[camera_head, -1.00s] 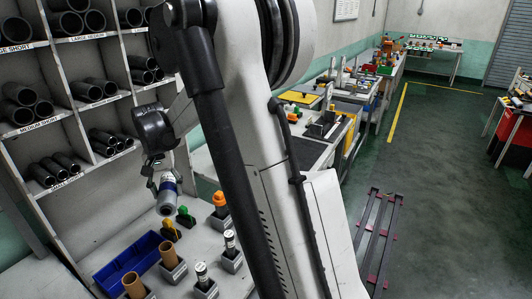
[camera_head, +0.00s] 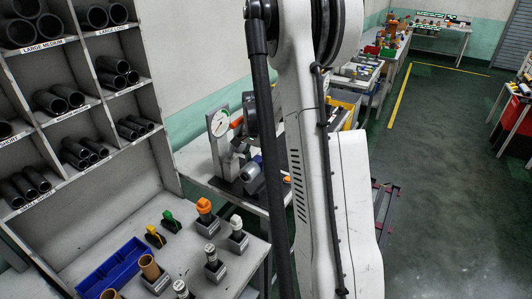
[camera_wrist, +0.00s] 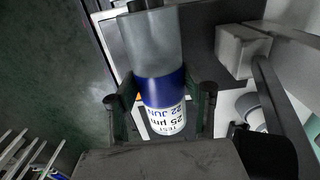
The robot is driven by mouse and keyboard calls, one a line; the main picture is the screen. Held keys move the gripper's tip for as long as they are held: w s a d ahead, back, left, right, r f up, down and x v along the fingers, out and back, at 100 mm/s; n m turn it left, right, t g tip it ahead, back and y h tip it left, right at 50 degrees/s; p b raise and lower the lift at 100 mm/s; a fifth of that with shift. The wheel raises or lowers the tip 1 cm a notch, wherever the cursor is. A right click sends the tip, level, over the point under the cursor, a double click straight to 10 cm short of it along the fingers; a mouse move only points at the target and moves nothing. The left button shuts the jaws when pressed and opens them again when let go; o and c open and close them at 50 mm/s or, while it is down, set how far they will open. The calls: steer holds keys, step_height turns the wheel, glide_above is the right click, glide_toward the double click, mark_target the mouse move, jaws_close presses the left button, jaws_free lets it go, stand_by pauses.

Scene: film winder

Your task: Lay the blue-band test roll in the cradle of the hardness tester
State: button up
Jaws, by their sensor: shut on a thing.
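The blue-band test roll (camera_wrist: 162,88) is a grey cylinder with a blue band and a white label reading "TEST 25 µm 22 JUN". My gripper (camera_wrist: 163,105) is shut on it, one finger on each side near the band and label. In the head view the roll (camera_head: 251,172) is tilted beside the hardness tester (camera_head: 219,128), which has a round dial and stands on a dark base. My arm hides part of the tester and most of the gripper there. The cradle cannot be made out clearly, nor whether the roll touches anything.
A grey block (camera_wrist: 240,50) is close to the right of the roll in the wrist view. The near bench holds a blue tray (camera_head: 113,268) and several rolls in holders. A shelf of dark tubes (camera_head: 60,100) stands at left. Floor at right is mostly clear.

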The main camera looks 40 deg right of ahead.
steer(key=shift+w+d, duration=0.1)
steer(key=shift+d, duration=0.35)
steer(key=shift+a, duration=0.1)
steer(key=shift+f+b, duration=0.15)
steer(key=shift+b, duration=0.35)
step_height(320, 180, down, 6)
steer(key=b, duration=0.5)
steer(key=shift+f, duration=0.2)
steer(key=shift+f+b, duration=0.65)
steer(key=shift+b, duration=0.45)
steer(key=o, duration=1.5)
steer(key=shift+r, duration=0.1)
